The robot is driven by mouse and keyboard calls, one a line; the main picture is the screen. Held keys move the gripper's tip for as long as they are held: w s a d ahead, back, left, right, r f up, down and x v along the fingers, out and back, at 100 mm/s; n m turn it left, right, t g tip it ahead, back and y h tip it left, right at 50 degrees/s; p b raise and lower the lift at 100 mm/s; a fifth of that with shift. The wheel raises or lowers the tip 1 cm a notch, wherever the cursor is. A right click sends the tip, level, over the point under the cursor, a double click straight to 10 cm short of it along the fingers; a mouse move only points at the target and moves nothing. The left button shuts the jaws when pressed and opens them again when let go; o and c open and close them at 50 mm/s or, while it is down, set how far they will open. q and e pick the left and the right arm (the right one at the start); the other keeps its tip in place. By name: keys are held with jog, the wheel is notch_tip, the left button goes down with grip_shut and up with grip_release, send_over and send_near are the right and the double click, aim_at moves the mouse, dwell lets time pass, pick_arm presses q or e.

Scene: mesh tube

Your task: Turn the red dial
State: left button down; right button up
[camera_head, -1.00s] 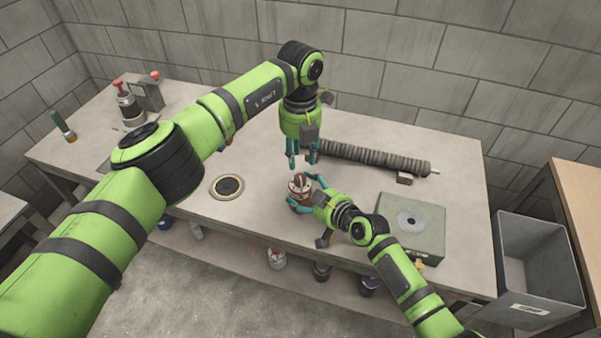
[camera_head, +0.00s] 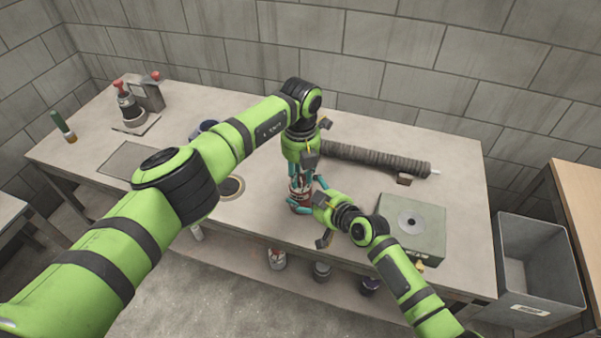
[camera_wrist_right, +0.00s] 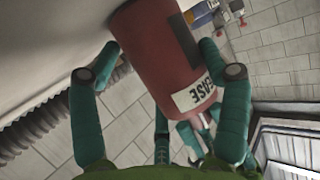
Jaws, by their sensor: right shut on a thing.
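A red can (camera_head: 301,206) with a pale label stands on the workbench, near its front edge. My right gripper (camera_head: 308,198) is shut around the can's side. In the right wrist view the can (camera_wrist_right: 160,55) sits between the teal fingers, and its label ends in "EASE". My left gripper (camera_head: 302,178) points straight down at the can's top, with its fingertips close around it. The can's top is mostly hidden by these fingers, and I cannot tell whether they touch it. I cannot make out a clear red dial.
A ribbed mesh tube (camera_head: 375,158) lies behind the can. A green-grey box (camera_head: 425,222) with a round disc stands to the right. Red-knobbed devices (camera_head: 130,108) stand at the far left. A grey bin (camera_head: 535,260) stands beyond the bench's right end.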

pick_arm(q)
jog(key=shift+m, duration=0.4)
jog(key=m, duration=0.2)
jog(key=shift+m, duration=0.4)
jog(key=m, duration=0.3)
jog(key=shift+m, duration=0.4)
jog(key=m, duration=0.5)
jog(key=shift+m, duration=0.4)
jog(key=shift+d, duration=0.1)
jog(key=c, duration=1.3)
grip_release()
jog(key=shift+o, duration=0.2)
